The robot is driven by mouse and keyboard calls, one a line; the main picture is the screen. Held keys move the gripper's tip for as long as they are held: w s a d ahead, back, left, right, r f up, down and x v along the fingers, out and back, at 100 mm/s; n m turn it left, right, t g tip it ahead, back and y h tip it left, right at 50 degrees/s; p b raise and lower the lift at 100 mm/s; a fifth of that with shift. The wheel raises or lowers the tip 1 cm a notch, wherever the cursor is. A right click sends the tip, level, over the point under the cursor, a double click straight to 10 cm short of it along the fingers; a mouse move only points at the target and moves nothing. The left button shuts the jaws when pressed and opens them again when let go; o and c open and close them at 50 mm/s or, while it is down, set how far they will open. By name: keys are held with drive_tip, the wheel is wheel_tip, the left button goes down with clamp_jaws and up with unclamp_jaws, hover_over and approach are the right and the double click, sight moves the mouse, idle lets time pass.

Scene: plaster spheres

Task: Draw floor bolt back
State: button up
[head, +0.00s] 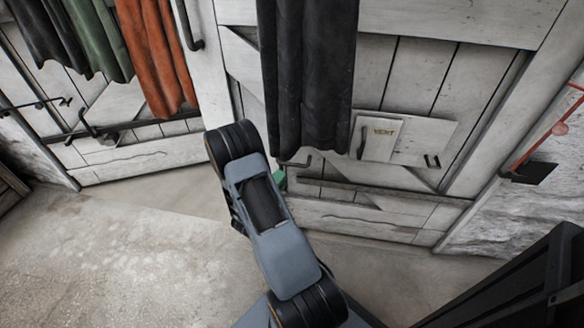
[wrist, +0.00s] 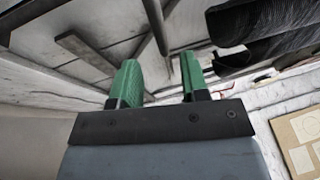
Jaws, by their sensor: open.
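In the wrist view my gripper (wrist: 160,68) has its two green fingers apart with nothing held between them. A dark rod (wrist: 157,26) comes down from the top of that view, beyond the gap between the fingertips; I cannot tell for sure that it is the floor bolt. In the head view my arm reaches toward the base of the pale plank door (head: 340,215), and only a bit of green finger (head: 280,180) shows past it. A small dark handle (head: 297,162) is just above that finger. My arm hides what lies below and left of it.
A black curtain (head: 305,75) hangs close above my gripper. A labelled plate (head: 378,138) with a dark handle is on the door to the right. Orange (head: 155,60) and green (head: 97,40) cloths hang at left. The concrete floor (head: 110,255) at left is clear.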

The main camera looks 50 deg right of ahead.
sight(292, 165)
drive_tip(key=b+x, duration=0.1)
drive_tip(key=x, duration=0.6)
drive_tip(key=shift+w+d, duration=0.1)
drive_tip(key=shift+d, duration=0.25)
clamp_jaws()
